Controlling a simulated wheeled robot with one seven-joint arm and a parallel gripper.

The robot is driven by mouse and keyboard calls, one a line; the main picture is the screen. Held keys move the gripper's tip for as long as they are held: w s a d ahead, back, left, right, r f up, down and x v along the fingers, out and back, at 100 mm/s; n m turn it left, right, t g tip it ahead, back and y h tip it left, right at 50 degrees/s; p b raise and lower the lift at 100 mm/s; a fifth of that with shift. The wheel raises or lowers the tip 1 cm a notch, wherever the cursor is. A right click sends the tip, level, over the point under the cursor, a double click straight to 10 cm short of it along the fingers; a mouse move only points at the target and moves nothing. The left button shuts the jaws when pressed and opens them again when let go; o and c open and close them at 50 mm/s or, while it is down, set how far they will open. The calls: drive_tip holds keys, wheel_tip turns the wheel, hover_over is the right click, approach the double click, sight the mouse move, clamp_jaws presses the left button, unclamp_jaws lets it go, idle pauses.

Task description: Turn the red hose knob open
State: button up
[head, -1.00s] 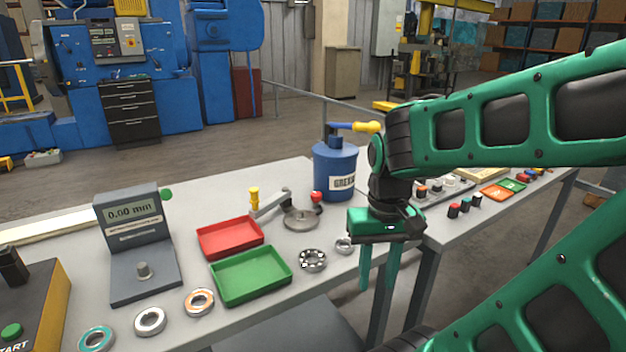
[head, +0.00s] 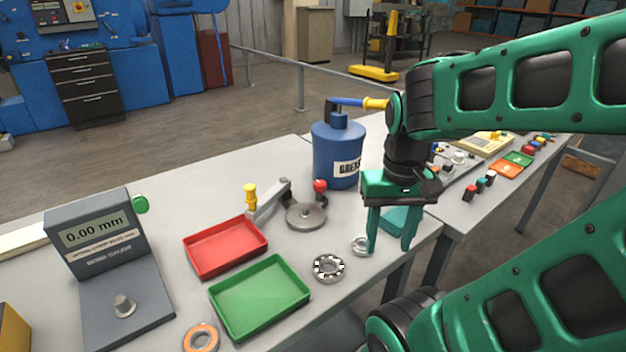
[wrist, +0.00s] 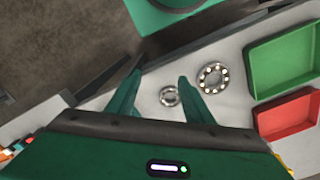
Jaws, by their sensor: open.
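A small red ball knob (head: 320,185) stands on a short stem beside a round grey metal disc (head: 306,216) on the bench. I cannot tell whether it is the hose knob, and no hose shows clearly. A grey lever with a yellow handle (head: 250,196) rises at the disc's left. My gripper (head: 390,246) points down over the bench's front edge, right of the red knob and apart from it. Its two green fingers are spread with nothing between them. In the wrist view the open fingers (wrist: 160,80) point toward a small bearing ring (wrist: 169,96); the red knob is not seen there.
A blue grease can (head: 336,155) stands behind the disc. A red tray (head: 225,268), a green tray (head: 260,330) and a ball bearing (head: 328,268) lie in front. A grey gauge (head: 95,240) stands left. The bench's back left is clear.

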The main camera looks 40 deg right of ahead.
drive_tip(key=w+d+r+m+h, duration=0.1)
drive_tip(key=w+d+r+m, duration=0.2)
drive_tip(key=w, duration=0.3)
drive_tip(key=m+h, duration=0.3)
drive_tip(key=m, duration=0.5)
approach(319, 183)
drive_tip(key=shift+h, duration=0.3)
drive_tip(key=x, duration=0.8)
drive_tip(key=shift+a+f, duration=0.1)
drive_tip(key=shift+f, duration=0.05)
drive_tip(key=shift+c, duration=0.3)
